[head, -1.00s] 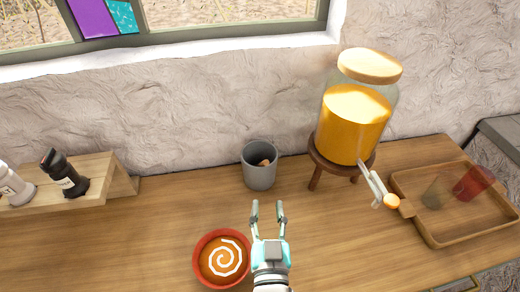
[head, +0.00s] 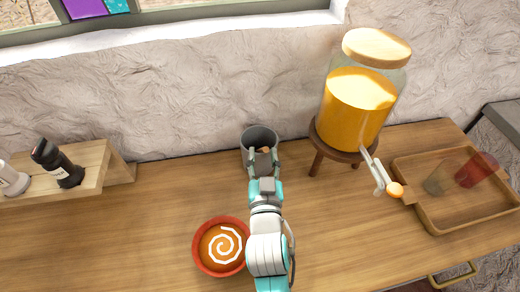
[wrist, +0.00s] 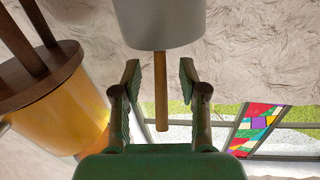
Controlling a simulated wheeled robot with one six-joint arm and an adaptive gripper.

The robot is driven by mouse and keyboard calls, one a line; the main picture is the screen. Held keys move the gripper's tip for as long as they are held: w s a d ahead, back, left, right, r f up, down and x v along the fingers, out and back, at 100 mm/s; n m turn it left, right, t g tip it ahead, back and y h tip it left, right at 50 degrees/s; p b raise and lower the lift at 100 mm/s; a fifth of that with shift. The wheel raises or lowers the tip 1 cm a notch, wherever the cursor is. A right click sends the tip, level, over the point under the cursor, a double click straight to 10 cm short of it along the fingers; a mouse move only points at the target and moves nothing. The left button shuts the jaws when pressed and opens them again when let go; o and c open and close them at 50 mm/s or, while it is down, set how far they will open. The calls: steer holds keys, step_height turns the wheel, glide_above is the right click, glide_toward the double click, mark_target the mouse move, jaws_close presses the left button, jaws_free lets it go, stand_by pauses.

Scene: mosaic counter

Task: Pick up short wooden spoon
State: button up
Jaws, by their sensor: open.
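The short wooden spoon (head: 266,150) stands in a grey cup (head: 258,136) on the counter near the wall; in the head view only a small brown end shows. In the wrist view its handle (wrist: 161,92) sticks out of the cup (wrist: 160,25). The spoon's other end is hidden inside the cup. My gripper (head: 264,158) is open at the cup's near side. In the wrist view my gripper (wrist: 160,75) has one finger on each side of the handle, with a gap to both.
A jar dispenser of orange liquid (head: 358,105) on a wooden stand is close on the right. A red bowl of soup (head: 220,246) lies nearer, left of my arm. A wooden tray with glasses (head: 440,222) is far right; a shelf with bottles (head: 95,180) is left.

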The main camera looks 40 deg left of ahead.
steer(key=shift+x, duration=1.25)
jaws_close()
steer(key=shift+r, duration=0.1)
